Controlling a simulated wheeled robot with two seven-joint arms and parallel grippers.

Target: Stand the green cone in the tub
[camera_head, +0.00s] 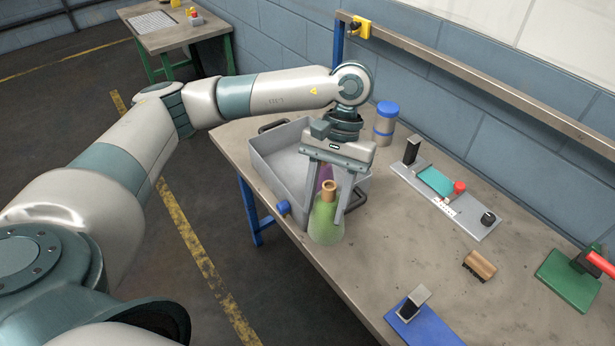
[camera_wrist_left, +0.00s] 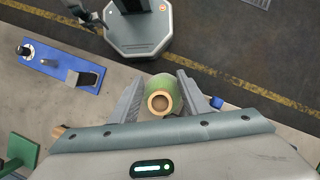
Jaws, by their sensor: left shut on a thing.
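The green cone (camera_head: 324,220) is upright between the fingers of my left gripper (camera_head: 338,192), in front of the tub. Its tan top ring also shows in the left wrist view (camera_wrist_left: 160,102), between the two fingers of the left gripper (camera_wrist_left: 172,92). The left gripper is shut on the cone. The grey tub (camera_head: 268,167) stands on the table behind the cone, partly hidden by the gripper. A purple cone (camera_head: 325,173) shows behind the green one, at the tub. I cannot tell whether the green cone's base touches the table.
The workbench (camera_head: 400,245) holds a blue-lidded jar (camera_head: 386,118), a grey fixture plate with a teal pad (camera_head: 437,183), a tan block (camera_head: 479,265), a blue stand (camera_head: 420,318) and a green stand (camera_head: 575,277).

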